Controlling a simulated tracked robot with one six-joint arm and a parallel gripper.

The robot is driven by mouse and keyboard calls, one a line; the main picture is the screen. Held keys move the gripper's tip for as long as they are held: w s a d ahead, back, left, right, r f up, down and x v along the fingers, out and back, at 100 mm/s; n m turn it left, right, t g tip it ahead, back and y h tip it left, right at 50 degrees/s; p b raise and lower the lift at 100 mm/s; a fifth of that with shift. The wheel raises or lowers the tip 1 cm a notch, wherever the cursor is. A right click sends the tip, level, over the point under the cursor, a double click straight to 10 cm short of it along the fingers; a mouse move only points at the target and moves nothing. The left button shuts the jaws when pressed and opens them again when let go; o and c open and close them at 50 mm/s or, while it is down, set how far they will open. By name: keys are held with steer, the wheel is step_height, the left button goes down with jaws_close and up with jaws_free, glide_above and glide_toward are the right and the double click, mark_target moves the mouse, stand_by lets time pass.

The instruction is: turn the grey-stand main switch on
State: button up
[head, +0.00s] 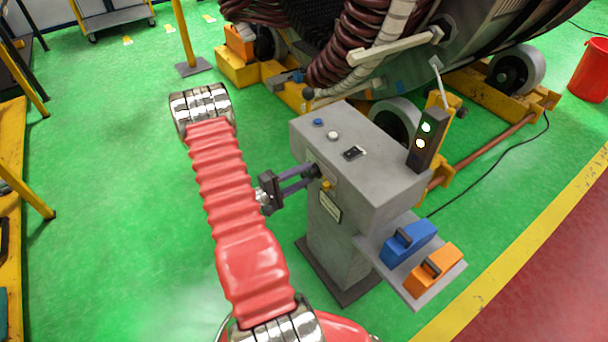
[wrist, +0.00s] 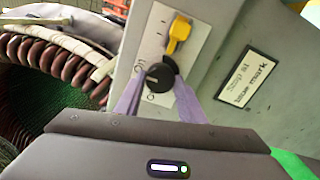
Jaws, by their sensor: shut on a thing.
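The grey stand (head: 345,235) is a box-topped pedestal at the centre right of the head view. The main switch is a round black knob (wrist: 161,77) on a white plate (wrist: 148,42) on the stand's side face, best seen in the wrist view. A yellow piece (wrist: 178,35) sits on the plate just above the knob; it also shows in the head view (head: 327,184). My gripper (head: 312,173) reaches the stand from the left. Its two purple-grey fingers are shut on the knob, one on each side. The knob's exact setting is hard to read.
Buttons and a small black panel (head: 354,153) are on the stand's top. A signal light (head: 426,140) stands at its back right. A side shelf holds a blue box (head: 408,243) and an orange box (head: 433,271). The large stator (head: 335,50) is behind.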

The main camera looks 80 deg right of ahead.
steer(key=shift+s+a+f, duration=0.15)
steer(key=shift+f, duration=0.1)
steer(key=o, duration=1.1)
steer(key=shift+r, duration=0.15)
steer(key=shift+c, duration=0.2)
steer(key=v, duration=1.3)
steer(key=shift+w+a, duration=0.2)
steer(key=shift+w, duration=0.2)
